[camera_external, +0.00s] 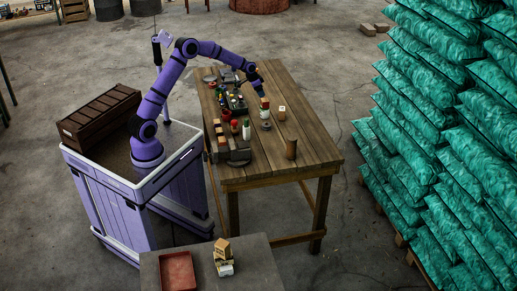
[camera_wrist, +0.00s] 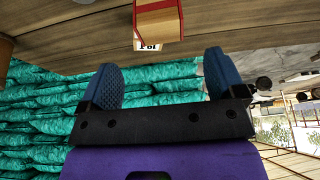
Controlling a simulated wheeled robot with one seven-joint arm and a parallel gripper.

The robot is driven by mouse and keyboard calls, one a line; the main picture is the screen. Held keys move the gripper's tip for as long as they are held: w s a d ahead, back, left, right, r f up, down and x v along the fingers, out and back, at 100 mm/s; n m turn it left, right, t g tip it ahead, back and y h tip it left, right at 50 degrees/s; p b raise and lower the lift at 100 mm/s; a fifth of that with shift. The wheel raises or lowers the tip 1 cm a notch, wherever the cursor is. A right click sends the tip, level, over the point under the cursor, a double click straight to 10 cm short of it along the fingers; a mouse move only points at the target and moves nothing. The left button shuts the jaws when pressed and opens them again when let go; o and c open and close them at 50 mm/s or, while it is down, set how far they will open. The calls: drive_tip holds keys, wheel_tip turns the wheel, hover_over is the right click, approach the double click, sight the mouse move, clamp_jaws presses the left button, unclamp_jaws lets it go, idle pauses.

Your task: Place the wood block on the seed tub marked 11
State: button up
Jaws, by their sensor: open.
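My gripper (camera_external: 259,91) is over the table, with its two blue fingers apart and nothing between them (camera_wrist: 160,80). A tan and red block (camera_external: 265,103) sits just below the fingertips, on top of a pale round container (camera_external: 265,115). In the wrist view a tan and red block (camera_wrist: 158,22) is beyond the fingers, with a white label against it whose marks I cannot read surely. A small cream block with a dark mark (camera_external: 282,113) stands to the right. No tub marked 11 can be made out at this size.
The wooden table (camera_external: 265,171) holds several bottles, tubs and blocks along its left side. A brown cup (camera_external: 291,149) stands near the front right. Teal sacks (camera_external: 445,130) are piled at the right. A low table (camera_external: 205,262) with a red tray (camera_external: 178,272) is in front.

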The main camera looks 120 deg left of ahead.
drive_tip(key=shift+v, duration=1.5)
drive_tip(key=w+d+r+m, duration=0.1)
drive_tip(key=w+d+r, duration=0.4)
drive_tip(key=d, duration=0.4)
drive_tip(key=w+d+r+m, duration=0.1)
drive_tip(key=w+d+r, duration=0.35)
drive_tip(key=d, duration=0.45)
drive_tip(key=w+d+r+m, duration=0.1)
drive_tip(key=w+d+r, duration=0.45)
drive_tip(key=d, duration=0.35)
drive_tip(key=s+d+r+m, duration=0.1)
drive_tip(key=d+r, duration=0.2)
drive_tip(key=d, duration=0.6)
drive_tip(key=s+d+r+m, duration=0.1)
drive_tip(key=d+r, duration=0.2)
drive_tip(key=d, duration=0.7)
drive_tip(key=s+d+f+m+t+h, duration=0.2)
drive_tip(key=s+d+m+h, duration=0.1)
drive_tip(key=s+d, duration=1.7)
drive_tip(key=d+m, duration=0.1)
drive_tip(key=d, duration=0.1)
drive_tip(key=shift+s+d, duration=0.3)
drive_tip(key=shift+d, duration=0.1)
